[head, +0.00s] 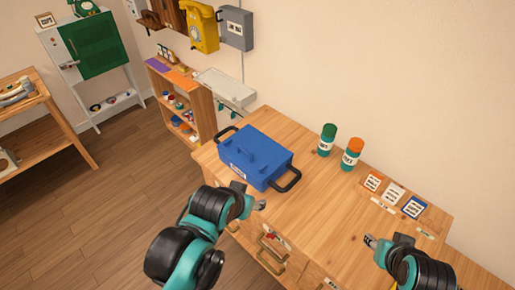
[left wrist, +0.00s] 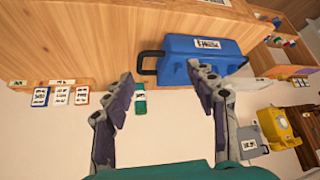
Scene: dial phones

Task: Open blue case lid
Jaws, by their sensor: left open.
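The blue case (head: 255,158) sits on the wooden table with its lid (head: 250,148) down. It has black handles at its two ends and a white label on its front. In the left wrist view the case (left wrist: 203,48) is beyond my fingers, with one black handle (left wrist: 150,63) close to the gap between them. My left gripper (head: 258,205) is open and empty, in front of the case near the table's front edge, apart from it. It also shows in the left wrist view (left wrist: 160,73). My right gripper (head: 370,241) is over the table's right part, away from the case; its jaw opening is unclear.
A green-topped canister (head: 327,140) and an orange-topped canister (head: 351,154) stand right of the case. Several cards (head: 393,194) lie at the back right. A yellow phone (head: 200,27) hangs on the wall. The table's middle is clear.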

